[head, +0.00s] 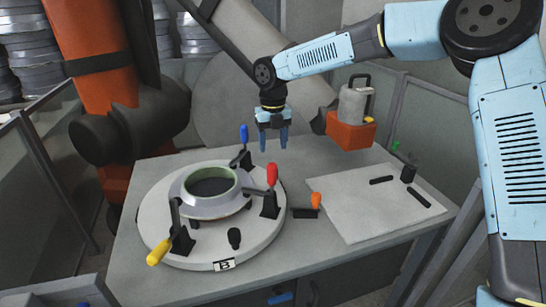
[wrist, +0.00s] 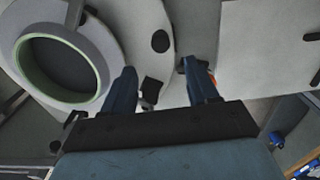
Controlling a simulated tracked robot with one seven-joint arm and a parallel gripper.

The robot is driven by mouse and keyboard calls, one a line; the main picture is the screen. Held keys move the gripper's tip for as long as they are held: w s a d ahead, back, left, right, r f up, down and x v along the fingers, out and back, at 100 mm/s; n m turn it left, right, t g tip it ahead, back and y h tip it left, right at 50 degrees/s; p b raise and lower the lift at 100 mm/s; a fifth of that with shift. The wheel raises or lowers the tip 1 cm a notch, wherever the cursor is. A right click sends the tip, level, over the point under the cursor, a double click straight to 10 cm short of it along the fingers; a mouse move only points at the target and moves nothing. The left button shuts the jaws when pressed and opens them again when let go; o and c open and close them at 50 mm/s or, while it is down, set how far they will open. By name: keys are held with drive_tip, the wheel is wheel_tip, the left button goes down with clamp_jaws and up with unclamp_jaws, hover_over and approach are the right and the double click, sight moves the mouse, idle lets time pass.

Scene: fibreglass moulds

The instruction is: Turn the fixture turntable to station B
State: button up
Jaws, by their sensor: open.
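The fixture turntable (head: 150,225) is a round pale disc on the left of the bench. It carries a grey ring mould with a green rim (head: 211,184) and clamps with blue (head: 244,134), red (head: 272,175) and yellow (head: 158,252) handles. A black peg (head: 234,238) stands near its front. A plate marked "B" (head: 223,265) is at the front edge. A small black part with an orange handle (head: 315,200) sits just right of the disc. My gripper (head: 273,147) is open and empty, above the bench behind the red handle. In the wrist view its fingers (wrist: 160,90) point over the disc's edge (wrist: 130,15).
A pale square plate (head: 365,210) with black bars lies on the bench's right. An orange block with a grey canister (head: 352,120) stands at the back right. An orange robot arm (head: 95,60) rises behind the turntable. Fence panels flank the bench.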

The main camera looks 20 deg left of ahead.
wheel_tip(320, 180, up, 3)
drive_tip(key=shift+r, duration=0.1)
idle(0.6)
drive_tip(key=s+d+r+m+t+h, duration=0.15)
drive_tip(key=d+r+m, duration=0.25)
drive_tip(key=d+m, duration=0.5)
drive_tip(key=s+d+r+m+t, duration=0.1)
drive_tip(key=s+d+r+m, duration=0.4)
drive_tip(key=d, duration=0.7)
drive_tip(key=d+r+m+t, duration=0.1)
drive_tip(key=d+r+m, duration=0.2)
drive_tip(key=d+m, duration=0.65)
drive_tip(key=s+d+m+t+y, duration=0.1)
drive_tip(key=s+d+m+t, duration=0.1)
drive_tip(key=s+d+m, duration=1.5)
drive_tip(key=d+m, duration=0.2)
drive_tip(key=shift+s+d+f+m, duration=0.15)
drive_tip(key=shift+d+f+m, duration=0.1)
drive_tip(key=shift+d+m, duration=0.1)
drive_tip(key=shift+s+d+f+m+y, duration=0.1)
drive_tip(key=shift+s+f+m+y, duration=0.1)
drive_tip(key=shift+m+y, duration=0.1)
